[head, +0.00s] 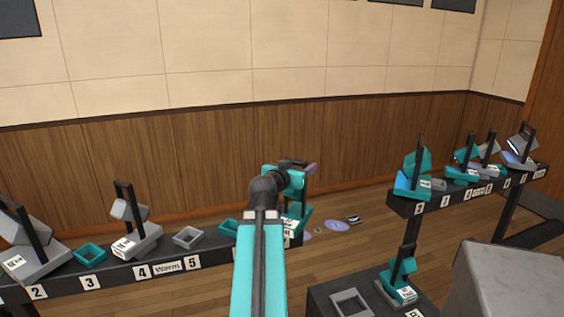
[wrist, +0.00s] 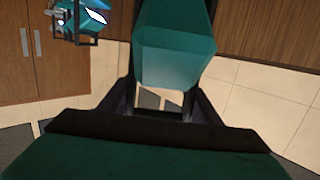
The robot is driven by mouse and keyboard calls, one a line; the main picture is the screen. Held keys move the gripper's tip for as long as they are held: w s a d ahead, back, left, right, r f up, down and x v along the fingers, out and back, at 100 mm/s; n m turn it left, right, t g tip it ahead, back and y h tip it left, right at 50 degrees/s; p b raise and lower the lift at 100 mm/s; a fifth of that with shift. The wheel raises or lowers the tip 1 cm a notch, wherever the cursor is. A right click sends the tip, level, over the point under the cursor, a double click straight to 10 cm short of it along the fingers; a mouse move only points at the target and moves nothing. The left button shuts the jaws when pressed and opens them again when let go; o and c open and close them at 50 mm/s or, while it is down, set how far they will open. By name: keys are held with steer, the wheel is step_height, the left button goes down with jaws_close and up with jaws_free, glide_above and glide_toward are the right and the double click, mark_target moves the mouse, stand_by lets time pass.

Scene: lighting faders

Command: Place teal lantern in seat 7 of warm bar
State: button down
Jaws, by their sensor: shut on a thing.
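My arm reaches forward to the right end of the warm bar (head: 120,275). My gripper (head: 296,165) is shut on the teal lantern (head: 296,222), whose teal base with a white label and dark post show at that end. In the wrist view the lantern's teal body (wrist: 175,55) fills the middle between the dark jaws (wrist: 160,108). My arm hides the bar's labels 6 and 7 and part of the lantern, so I cannot tell whether its base touches the seat.
On the warm bar, grey lanterns stand at 2 and 4 (head: 135,240); empty trays sit at 3 (head: 90,252) and 5 (head: 187,237), with a teal one (head: 229,228) beside my arm. Another bar (head: 465,193) with several lanterns stands right. A low stand (head: 330,293) holds a teal lantern (head: 402,282) and grey tray.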

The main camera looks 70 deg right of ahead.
steer(key=shift+w+d+r+p, duration=0.1)
steer(key=shift+w+d+p, duration=0.4)
steer(key=shift+p, duration=2.15)
steer(key=w+d+f+p, duration=0.1)
steer(key=w+d, duration=0.5)
steer(key=w, duration=0.1)
steer(key=shift+w, duration=0.2)
steer(key=shift+w+d+f+p, duration=0.15)
steer(key=shift+f+p, duration=0.1)
steer(key=shift+f, duration=0.4)
steer(key=shift+w+d+f+p, duration=0.1)
steer(key=shift+f+p, duration=0.1)
steer(key=shift+f, duration=0.4)
steer(key=shift+w+d+f+p, duration=0.15)
steer(key=shift+f+p, duration=0.1)
steer(key=shift+f, duration=0.4)
steer(key=c, duration=0.6)
jaws_free()
steer(key=shift+f, duration=0.1)
steer(key=shift+a, duration=0.15)
